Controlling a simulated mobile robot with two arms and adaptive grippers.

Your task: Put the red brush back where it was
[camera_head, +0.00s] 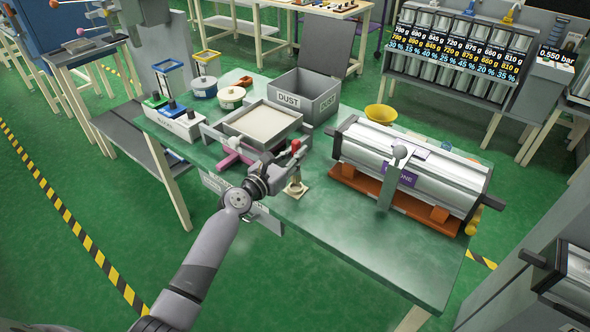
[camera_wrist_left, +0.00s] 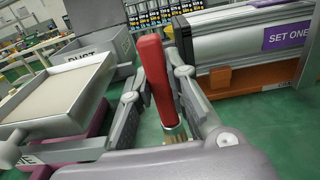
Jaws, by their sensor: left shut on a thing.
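The red brush (camera_head: 295,146) is upright between the fingers of my left gripper (camera_head: 288,168), over the green table. In the left wrist view the red handle (camera_wrist_left: 155,80) stands between the two grey fingers (camera_wrist_left: 155,95), with a metal band and pale bristles below. The left gripper is shut on the brush. My right gripper is not in view.
A shallow sand-coloured tray (camera_head: 262,123) stands left of the brush, with a grey DUST box (camera_head: 304,97) behind. A silver cylinder column (camera_head: 415,167) on an orange cradle (camera_head: 395,194) lies to the right. The table's front right part (camera_head: 350,240) is clear.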

